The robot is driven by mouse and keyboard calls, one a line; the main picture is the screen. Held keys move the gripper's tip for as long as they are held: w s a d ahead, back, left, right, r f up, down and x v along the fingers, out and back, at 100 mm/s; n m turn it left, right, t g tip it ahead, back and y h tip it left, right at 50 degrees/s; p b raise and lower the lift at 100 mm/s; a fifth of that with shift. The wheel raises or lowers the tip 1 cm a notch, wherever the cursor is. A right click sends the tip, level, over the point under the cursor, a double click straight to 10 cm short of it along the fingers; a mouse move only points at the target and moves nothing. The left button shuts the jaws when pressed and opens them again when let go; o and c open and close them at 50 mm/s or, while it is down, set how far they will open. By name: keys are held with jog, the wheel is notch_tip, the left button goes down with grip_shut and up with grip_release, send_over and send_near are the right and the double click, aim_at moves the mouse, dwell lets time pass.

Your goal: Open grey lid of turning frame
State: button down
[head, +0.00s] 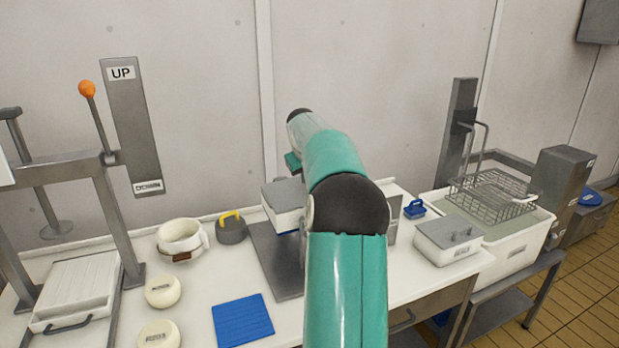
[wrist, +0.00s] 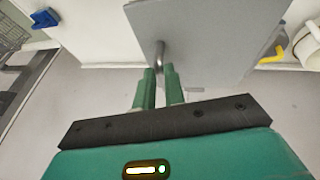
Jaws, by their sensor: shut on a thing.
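The turning frame (head: 278,260) stands on the white counter, a grey upright plate and base around a white box. Its grey lid (head: 284,193) shows on top of the box in the head view, left of my arm. In the wrist view the lid (wrist: 215,35) is a flat grey plate with a round metal handle (wrist: 160,52). My gripper (wrist: 160,75) is shut on the handle, its green fingers on either side of it. In the head view my arm hides the gripper's fingers and the right part of the frame. I cannot tell whether the lid is raised.
A grey weight with a yellow handle (head: 231,229) and a white cup (head: 181,238) stand left of the frame. A blue mat (head: 242,320) lies in front. A grey-lidded box (head: 448,240), a blue-handled object (head: 414,208) and a vat with a wire basket (head: 495,195) are right.

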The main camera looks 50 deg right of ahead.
jog(key=shift+w+a+r+g+h, duration=0.3)
jog(key=shift+a+r+h, duration=0.1)
jog(key=shift+r, duration=0.25)
jog(key=w+a+r+n+g+h, duration=0.25)
jog(key=w+a+r+h, duration=0.2)
jog(key=a+h, duration=0.25)
jog(key=w+a+f+n+g+h, duration=0.2)
jog(key=w+a+h, duration=0.4)
jog(key=a+h, duration=0.3)
jog(key=shift+a+n+h, duration=0.3)
jog(key=shift+a+n, duration=0.55)
jog(key=shift+a, duration=0.05)
jog(key=c, duration=1.5)
grip_release()
jog(key=v, duration=1.3)
jog(key=shift+a+f, duration=0.2)
jog(key=shift+a, duration=0.15)
